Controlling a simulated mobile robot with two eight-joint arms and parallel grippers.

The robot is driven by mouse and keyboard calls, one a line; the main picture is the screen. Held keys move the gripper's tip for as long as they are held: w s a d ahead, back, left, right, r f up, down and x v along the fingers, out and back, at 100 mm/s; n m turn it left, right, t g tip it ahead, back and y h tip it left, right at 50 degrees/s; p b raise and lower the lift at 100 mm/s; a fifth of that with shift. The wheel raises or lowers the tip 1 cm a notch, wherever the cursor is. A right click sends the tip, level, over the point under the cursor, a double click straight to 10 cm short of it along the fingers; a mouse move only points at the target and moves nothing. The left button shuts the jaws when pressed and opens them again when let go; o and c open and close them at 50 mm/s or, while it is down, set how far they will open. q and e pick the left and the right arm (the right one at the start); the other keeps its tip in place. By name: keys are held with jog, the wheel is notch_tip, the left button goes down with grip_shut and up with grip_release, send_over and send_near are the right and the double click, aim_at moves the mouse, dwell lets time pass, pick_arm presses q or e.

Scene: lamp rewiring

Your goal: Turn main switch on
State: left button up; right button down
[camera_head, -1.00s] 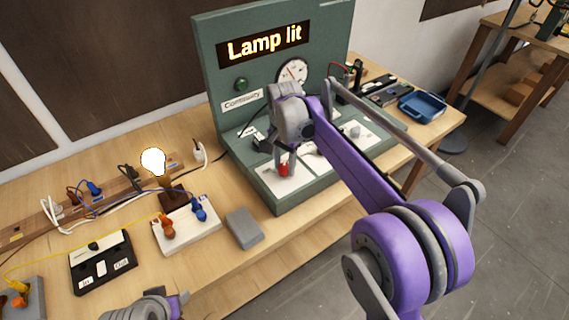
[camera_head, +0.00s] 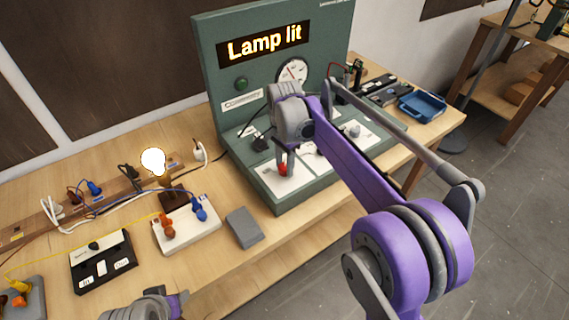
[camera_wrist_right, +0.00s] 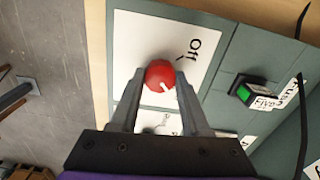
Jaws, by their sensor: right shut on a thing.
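The main switch is a red round knob (camera_wrist_right: 160,74) on a white plate (camera_wrist_right: 135,45) marked "Off". Its white mark shows on the lower right of the knob in the right wrist view, on the side away from the word "Off". My right gripper (camera_wrist_right: 163,78) is shut on the knob, one finger on each side. In the head view the red knob (camera_head: 283,170) shows at the lower front of the green test panel (camera_head: 240,85), under my right gripper (camera_head: 285,163). My left gripper (camera_head: 172,303) is partly in view at the bottom edge; its jaws cannot be made out.
The panel display (camera_head: 265,42) reads "Lamp lit" and the bulb (camera_head: 153,161) glows. A green-black rocker (camera_wrist_right: 247,92) is beside the knob plate. A grey block (camera_head: 244,228), a white terminal board (camera_head: 186,236) and several wires lie left. A blue tray (camera_head: 422,106) is at right.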

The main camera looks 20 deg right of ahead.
aim_at(285, 167)
jog(key=shift+c, duration=1.9)
grip_release()
jog(key=shift+r, duration=0.1)
notch_tip(285, 167, up, 11)
jog(key=shift+f+p, duration=0.2)
jog(key=shift+p, duration=0.2)
jog(key=shift+s, duration=0.1)
jog(key=s+d+f+n+t, duration=0.1)
jog(key=s+f+n, duration=0.3)
jog(key=s, duration=0.4)
jog(key=s+d+f+n+t, duration=0.1)
jog(key=s+f+n, duration=0.3)
jog(key=s, duration=0.5)
jog(key=s+d+f+n+t, duration=0.1)
jog(key=s+f+n+t, duration=0.2)
jog(key=s+f, duration=0.3)
jog(key=s+n, duration=0.1)
jog(key=s, duration=0.2)
jog(key=shift+s+f+n+t, duration=0.2)
jog(key=shift+f+n+t, duration=0.1)
jog(key=shift+f+n, duration=0.1)
